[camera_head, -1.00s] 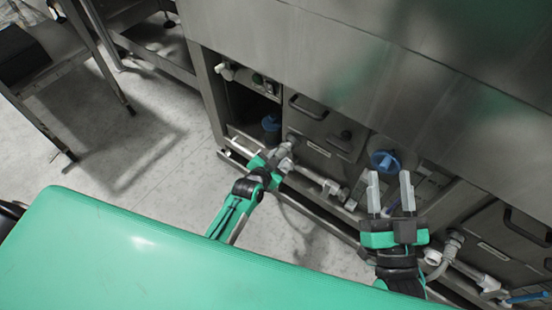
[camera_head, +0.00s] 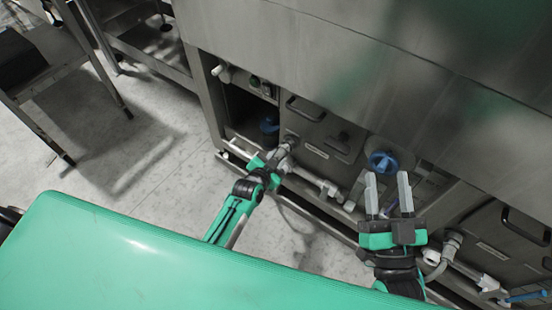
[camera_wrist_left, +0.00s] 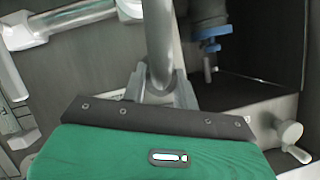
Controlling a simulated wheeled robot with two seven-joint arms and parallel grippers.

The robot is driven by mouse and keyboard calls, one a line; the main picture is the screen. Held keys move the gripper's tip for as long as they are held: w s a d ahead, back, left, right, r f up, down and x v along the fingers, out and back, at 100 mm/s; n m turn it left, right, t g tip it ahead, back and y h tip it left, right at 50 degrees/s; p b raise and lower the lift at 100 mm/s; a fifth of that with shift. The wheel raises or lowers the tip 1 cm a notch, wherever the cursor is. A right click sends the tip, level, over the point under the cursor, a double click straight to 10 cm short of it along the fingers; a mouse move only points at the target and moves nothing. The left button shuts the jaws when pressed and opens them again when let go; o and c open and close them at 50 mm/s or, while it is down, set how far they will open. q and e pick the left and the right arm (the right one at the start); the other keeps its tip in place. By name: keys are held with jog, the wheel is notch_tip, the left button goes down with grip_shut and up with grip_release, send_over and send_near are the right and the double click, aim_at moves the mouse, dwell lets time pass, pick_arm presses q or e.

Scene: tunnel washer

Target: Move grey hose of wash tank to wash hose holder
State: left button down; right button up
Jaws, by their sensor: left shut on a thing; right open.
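My left gripper (camera_head: 277,157) is shut on the grey hose (camera_head: 288,143), low in front of the machine's tank panels. In the left wrist view, the grey hose (camera_wrist_left: 159,40) runs upward from between the fingers of the left gripper (camera_wrist_left: 160,88). A thin grey loop of hose also hangs below this gripper in the head view. My right gripper (camera_head: 389,197) is open and empty, pointing up toward the machine, below a blue valve cap (camera_head: 383,162). I cannot tell which part is the wash hose holder.
A white pipe (camera_head: 318,180) runs along the machine's low rail. A metal stand (camera_head: 35,90) is at the far left. Bare floor lies between.

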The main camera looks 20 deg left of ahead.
pick_arm(q)
jog(key=c, duration=1)
grip_release()
pick_arm(e)
jog(key=shift+f, duration=0.1)
pick_arm(q)
jog(key=shift+s+r, duration=0.2)
jog(key=shift+s, duration=0.15)
jog(key=p+v, duration=0.3)
jog(key=v, duration=1)
jog(key=shift+p, duration=0.4)
pick_arm(e)
jog(key=s+f+g+h, duration=0.1)
jog(key=s+f+g, duration=0.1)
jog(key=f+g, duration=0.3)
jog(key=s+f+g, duration=0.2)
jog(key=f+g, duration=0.3)
jog(key=f, duration=0.4)
jog(key=shift+s+a+n+h, duration=0.3)
jog(key=shift+s+h, duration=0.05)
jog(key=shift+h, duration=0.05)
